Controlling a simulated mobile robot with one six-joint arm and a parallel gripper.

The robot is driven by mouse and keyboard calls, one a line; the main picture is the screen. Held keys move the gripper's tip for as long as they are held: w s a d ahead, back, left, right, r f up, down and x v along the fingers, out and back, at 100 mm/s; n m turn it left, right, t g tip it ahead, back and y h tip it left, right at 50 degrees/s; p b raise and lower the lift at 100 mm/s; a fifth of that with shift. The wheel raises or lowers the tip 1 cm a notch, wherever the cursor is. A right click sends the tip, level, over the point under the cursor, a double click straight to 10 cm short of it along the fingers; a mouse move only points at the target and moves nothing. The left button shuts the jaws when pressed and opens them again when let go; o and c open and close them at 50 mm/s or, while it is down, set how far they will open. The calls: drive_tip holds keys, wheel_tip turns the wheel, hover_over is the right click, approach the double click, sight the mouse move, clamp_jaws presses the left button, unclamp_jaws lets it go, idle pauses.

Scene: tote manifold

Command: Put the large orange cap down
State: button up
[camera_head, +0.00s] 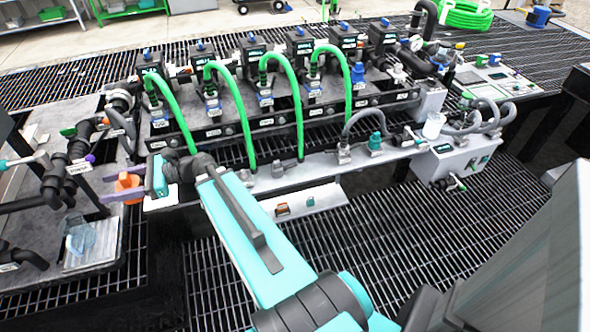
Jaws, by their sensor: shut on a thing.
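The large orange cap (127,183) is at the left of the head camera view. My gripper (127,184) is shut on it, with one purple-grey finger below and another beside it. My teal arm reaches in from the bottom of the picture to it. The cap is over or near the left end of the pale ledge; I cannot tell whether it touches anything beneath. Part of the cap is hidden by the fingers.
Black pipes and valves (55,180) stand close left. A clear block on a metal plate (82,240) lies below left. Green hoses (290,90) arch down from a row of black valves behind my arm. A white control box (462,157) stands right. Open grating (400,240) lies in front.

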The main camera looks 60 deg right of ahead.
sight(318, 174)
drive_tip(key=s+d+f+m+t+h+b, duration=0.25)
drive_tip(key=d+f+h+b, duration=0.2)
drive_tip(key=d, duration=0.75)
drive_tip(key=s+d+f+m+t+h+b, duration=0.2)
drive_tip(key=d+f+m+h+b, duration=0.3)
drive_tip(key=d, duration=0.6)
drive_tip(key=s+d+f+m+t+h+b, duration=0.1)
drive_tip(key=s+d+f+m+t+h, duration=0.15)
drive_tip(key=d+f, duration=0.65)
drive_tip(key=s+d+f+m+g+h+b, duration=0.1)
drive_tip(key=s+d+f+m+h+b, duration=0.3)
drive_tip(key=s+d, duration=0.8)
drive_tip(key=s+d+f+m+g+h+b, duration=0.2)
drive_tip(key=s+d+f+m+h+b, duration=0.2)
drive_tip(key=s+d+f+h, duration=0.5)
drive_tip(key=s+d+b, duration=0.1)
drive_tip(key=s+d, duration=0.3)
drive_tip(key=d, duration=0.2)
drive_tip(key=shift+f, duration=0.15)
drive_tip(key=b+x, duration=0.3)
drive_tip(key=b, duration=0.2)
drive_tip(key=shift+w+d+f+b, duration=0.25)
drive_tip(key=shift+w+b, duration=0.05)
drive_tip(key=shift+b, duration=0.05)
drive_tip(key=shift+w+d+b, duration=0.1)
drive_tip(key=shift+b, duration=0.25)
